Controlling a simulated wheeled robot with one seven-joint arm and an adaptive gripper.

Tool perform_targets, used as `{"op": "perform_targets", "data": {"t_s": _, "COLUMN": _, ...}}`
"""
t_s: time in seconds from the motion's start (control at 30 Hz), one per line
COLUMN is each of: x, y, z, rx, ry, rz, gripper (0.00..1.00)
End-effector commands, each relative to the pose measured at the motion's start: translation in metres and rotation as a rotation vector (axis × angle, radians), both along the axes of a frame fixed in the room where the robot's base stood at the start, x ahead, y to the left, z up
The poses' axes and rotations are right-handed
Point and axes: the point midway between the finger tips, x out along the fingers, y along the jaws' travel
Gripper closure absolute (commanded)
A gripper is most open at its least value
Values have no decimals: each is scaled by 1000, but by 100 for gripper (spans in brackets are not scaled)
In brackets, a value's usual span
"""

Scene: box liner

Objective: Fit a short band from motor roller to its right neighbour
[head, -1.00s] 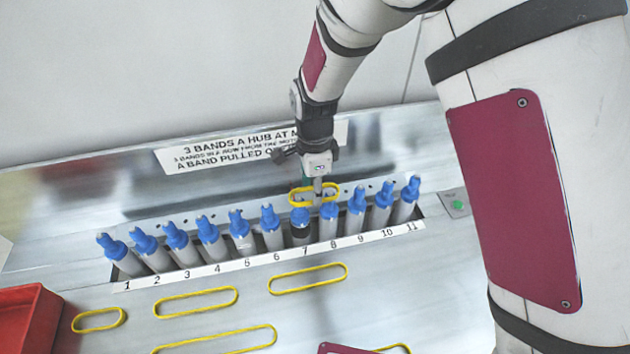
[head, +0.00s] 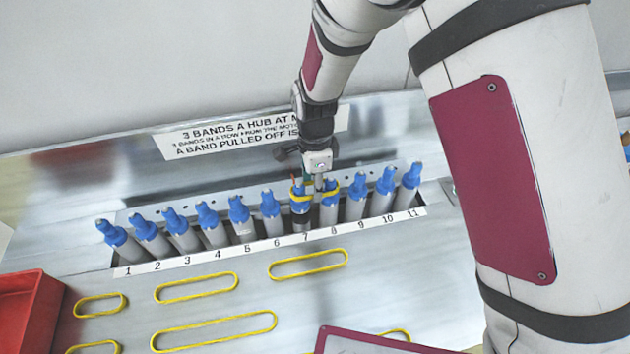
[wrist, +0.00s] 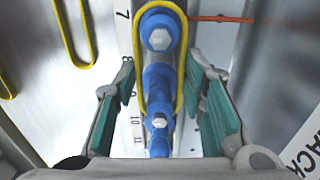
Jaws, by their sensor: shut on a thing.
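The motor roller (head: 301,224) is number 7, with a dark body, a blue hub and a thin orange lead, which also shows in the wrist view (wrist: 222,19). Its right neighbour, roller 8 (head: 330,214), has a grey body and blue hub. My gripper (head: 318,188) is over these two hubs, shut on a short yellow band (wrist: 182,60). The band is stretched out lengthwise along the row and its loop surrounds hub 7 (wrist: 160,38) and appears to surround hub 8. Its green-padded fingers flank the loop. I cannot tell how deep the band sits on either hub.
Other rollers stand in the numbered row on both sides. Loose yellow bands lie on the metal table, including a short one (head: 100,304) and long ones (head: 196,274). A red bin (head: 25,320) is at the left. A sign (head: 250,133) is behind the row.

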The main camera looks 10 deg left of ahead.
Motion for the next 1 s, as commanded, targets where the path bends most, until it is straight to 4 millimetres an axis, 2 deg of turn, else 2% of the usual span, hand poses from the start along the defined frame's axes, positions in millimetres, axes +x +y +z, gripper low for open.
{"op": "perform_targets", "data": {"t_s": 0.03, "x": 0, "y": 0, "z": 0, "rx": 0, "ry": 0, "rz": 0, "gripper": 58}}
{"op": "perform_targets", "data": {"t_s": 0.1, "x": 0, "y": 0, "z": 0, "rx": 0, "ry": 0, "rz": 0, "gripper": 42}}
{"op": "perform_targets", "data": {"t_s": 0.13, "x": 0, "y": 0, "z": 0, "rx": 0, "ry": 0, "rz": 0, "gripper": 39}}
{"op": "perform_targets", "data": {"t_s": 0.43, "x": 0, "y": 0, "z": 1, "rx": 0, "ry": 0, "rz": 0, "gripper": 39}}
{"op": "perform_targets", "data": {"t_s": 0.53, "x": 1, "y": 0, "z": 7, "rx": 1, "ry": -2, "rz": 0, "gripper": 39}}
{"op": "perform_targets", "data": {"t_s": 0.67, "x": 1, "y": 1, "z": 25, "rx": 2, "ry": -4, "rz": 0, "gripper": 39}}
{"op": "perform_targets", "data": {"t_s": 1.0, "x": 1, "y": 1, "z": 92, "rx": 3, "ry": -3, "rz": 1, "gripper": 39}}
